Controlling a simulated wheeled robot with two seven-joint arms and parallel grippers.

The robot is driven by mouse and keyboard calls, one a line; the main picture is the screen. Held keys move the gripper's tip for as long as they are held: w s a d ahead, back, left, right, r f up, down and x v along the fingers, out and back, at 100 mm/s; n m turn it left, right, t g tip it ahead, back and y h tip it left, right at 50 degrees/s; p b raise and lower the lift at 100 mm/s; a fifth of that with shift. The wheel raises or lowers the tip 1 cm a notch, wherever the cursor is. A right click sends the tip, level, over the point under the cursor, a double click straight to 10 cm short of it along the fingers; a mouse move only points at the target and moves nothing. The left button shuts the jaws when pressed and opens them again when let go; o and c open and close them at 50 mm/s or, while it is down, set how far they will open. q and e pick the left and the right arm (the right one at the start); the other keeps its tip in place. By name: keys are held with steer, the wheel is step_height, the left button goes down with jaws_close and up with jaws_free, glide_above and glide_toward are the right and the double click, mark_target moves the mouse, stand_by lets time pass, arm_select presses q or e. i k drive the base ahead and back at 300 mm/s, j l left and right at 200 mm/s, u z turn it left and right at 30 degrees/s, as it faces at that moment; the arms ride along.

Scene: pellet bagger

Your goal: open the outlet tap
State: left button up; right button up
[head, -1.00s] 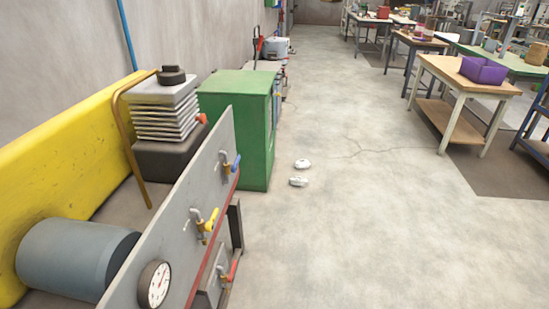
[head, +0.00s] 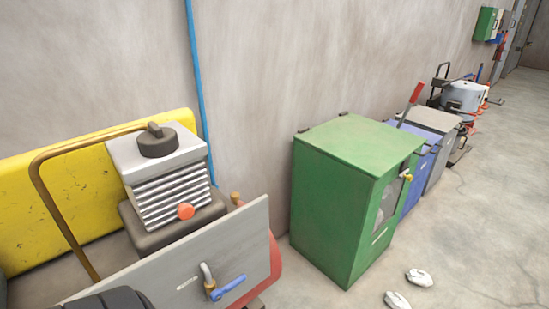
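A tap with a blue lever handle (head: 229,287) is mounted on the grey panel (head: 170,268) in the lower middle of the head view. Its bent metal pipe and brass body sit at the left end of the lever, and the lever slants up to the right. A small label left of it is too small to read, so I cannot tell whether this is the outlet tap. The yellow and red taps seen earlier are out of view. Neither of my grippers can be made out in the head view.
Behind the panel stands a finned grey compressor block (head: 165,175) with an orange knob, beside a bent brown pipe. A green cabinet (head: 340,190) stands right of the panel. Two white objects lie on the floor (head: 470,240), which is otherwise open at the right.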

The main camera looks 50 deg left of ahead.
mark_target(230, 286)
steer(key=i+j+u, duration=0.15)
steer(key=i+u, duration=0.8)
steer(key=i+l+u, duration=0.3)
steer(key=i+u, duration=0.2)
steer(key=i+l+u, duration=0.45)
